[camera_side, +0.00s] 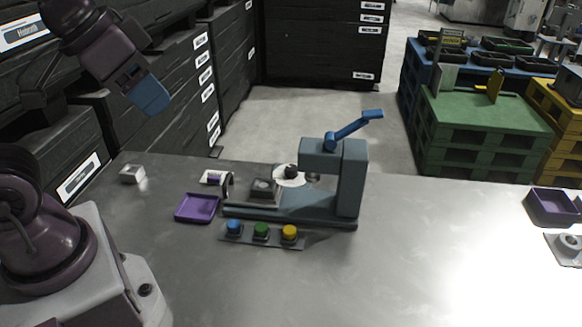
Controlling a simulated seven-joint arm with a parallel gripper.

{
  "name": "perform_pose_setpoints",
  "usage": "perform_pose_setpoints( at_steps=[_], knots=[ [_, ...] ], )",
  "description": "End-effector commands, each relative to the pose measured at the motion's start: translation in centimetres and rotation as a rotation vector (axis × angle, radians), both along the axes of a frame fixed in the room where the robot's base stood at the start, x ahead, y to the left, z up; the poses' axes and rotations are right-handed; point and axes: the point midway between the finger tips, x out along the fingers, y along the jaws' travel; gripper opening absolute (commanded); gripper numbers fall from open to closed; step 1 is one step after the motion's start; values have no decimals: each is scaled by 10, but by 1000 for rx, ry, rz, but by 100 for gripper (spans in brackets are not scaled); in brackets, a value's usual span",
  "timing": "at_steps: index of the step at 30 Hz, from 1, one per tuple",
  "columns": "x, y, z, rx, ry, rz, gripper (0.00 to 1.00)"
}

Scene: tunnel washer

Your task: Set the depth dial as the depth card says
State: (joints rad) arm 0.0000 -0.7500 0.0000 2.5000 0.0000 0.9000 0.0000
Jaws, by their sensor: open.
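A grey bench press (352,180) with a blue lever stands on the table. A round white disc with a dark knob (291,174), which looks like the depth dial, sits behind the press base, partly hidden by it. I cannot read any scale or pointer on it. A small white card with a purple mark (213,178) lies behind the purple tray; it may be the depth card, but its marking is too small to read. My gripper (155,103), with blue fingers, hangs at the upper left, well above and apart from the table things. It is open and holds nothing visible.
A purple tray (197,208) lies left of the press. A strip with blue, green and yellow buttons (261,234) lies in front. A small white block (132,174) is at the back left. A purple bin (551,207) is far right. The table's right middle is clear.

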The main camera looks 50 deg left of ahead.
Motion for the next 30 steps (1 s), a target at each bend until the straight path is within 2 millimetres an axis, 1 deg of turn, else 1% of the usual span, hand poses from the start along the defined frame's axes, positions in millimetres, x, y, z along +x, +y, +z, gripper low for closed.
perform_pose_setpoints(
  at_steps=[1, 2, 3, 5, 8, 11, 14, 17, 18, 20, 21, 23, 24, 26, 27, 29, 30],
  knots=[
    [0, 0, 0, 0, 0, 0, 45],
    [0, 0, 0, 0, 0, 1, 52],
    [0, 1, -1, 0, 4, 4, 61],
    [2, 2, -5, 0, 27, 10, 61],
    [8, 5, -19, -1, 104, 25, 61],
    [27, 10, -28, -4, 186, 47, 61],
    [56, 18, -36, 0, 261, 53, 61],
    [88, 26, -47, 12, 326, 22, 61],
    [102, 30, -52, 17, 350, 4, 61],
    [122, 36, -62, 26, 385, -35, 61],
    [135, 41, -70, 33, 407, -63, 61],
    [155, 48, -84, 42, 437, -111, 61],
    [168, 52, -94, 48, 455, -147, 61],
    [188, 60, -111, 58, 480, -207, 61],
    [200, 65, -123, 63, 496, -251, 61],
    [218, 73, -142, 72, 517, -320, 61],
    [229, 78, -155, 77, 527, -369, 61]
  ],
)
